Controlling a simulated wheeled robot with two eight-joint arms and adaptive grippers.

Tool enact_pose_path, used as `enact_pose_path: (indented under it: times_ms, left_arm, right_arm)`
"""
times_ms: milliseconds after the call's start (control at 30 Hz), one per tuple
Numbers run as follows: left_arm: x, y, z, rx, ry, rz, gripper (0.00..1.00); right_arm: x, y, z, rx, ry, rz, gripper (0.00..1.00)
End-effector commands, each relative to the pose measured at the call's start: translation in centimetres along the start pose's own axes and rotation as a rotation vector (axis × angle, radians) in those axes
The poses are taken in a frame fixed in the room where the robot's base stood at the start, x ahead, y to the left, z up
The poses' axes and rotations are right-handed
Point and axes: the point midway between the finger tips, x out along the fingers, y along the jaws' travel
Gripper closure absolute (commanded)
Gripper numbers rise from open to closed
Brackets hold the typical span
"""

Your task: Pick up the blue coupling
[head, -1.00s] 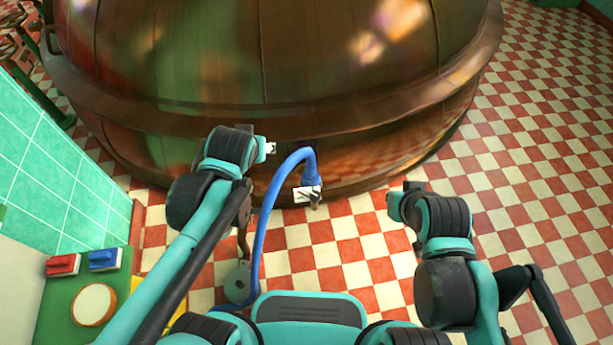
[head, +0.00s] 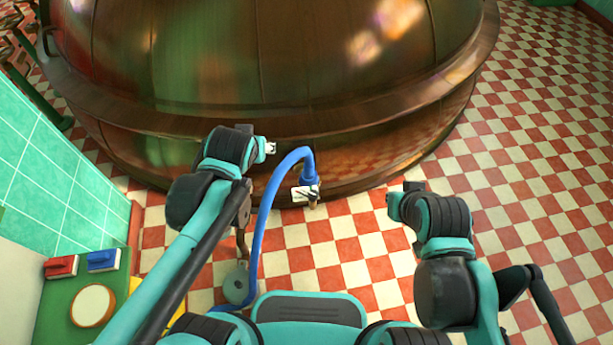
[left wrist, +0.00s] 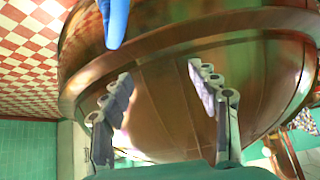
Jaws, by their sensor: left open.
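A small blue block-like piece (head: 103,260), which looks like the blue coupling, sits on a green surface (head: 55,312) at the lower left of the head view. A red piece (head: 62,266) of similar shape sits just left of it. My left gripper (head: 269,147) is up and to the right of the blue piece, well apart from it, in front of the copper kettle. In the left wrist view my left gripper (left wrist: 160,95) has its fingers spread with nothing between them. My right arm's end (head: 395,206) shows at the right, but its fingers cannot be made out.
The big copper kettle (head: 280,70) fills the back. A blue hose (head: 262,220) arches between my arms to a fitting with a white tag (head: 303,193) at the kettle's base. A round cream disc (head: 93,306) lies on the green surface beside a tiled wall (head: 50,190). Checkered floor is clear at right.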

Motion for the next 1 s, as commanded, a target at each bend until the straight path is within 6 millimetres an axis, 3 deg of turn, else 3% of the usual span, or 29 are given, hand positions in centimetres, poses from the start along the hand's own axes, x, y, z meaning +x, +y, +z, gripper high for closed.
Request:
enact_pose_path:
  times_ms: [433,800,1000]
  left_arm:
    - [-0.3,-0.2,0.3,-0.001,-0.003,0.001,0.40]
    - [-4.8,-2.7,8.5,-0.013,-0.057,0.053,0.40]
    - [-5.4,-2.8,10.1,-0.012,-0.066,0.068,0.40]
  right_arm:
    - [0.0,0.0,0.0,0.000,0.000,0.000,1.00]
    - [0.0,0.0,0.0,0.000,0.000,0.000,1.00]
    - [0.0,0.0,0.0,0.000,0.000,0.000,1.00]
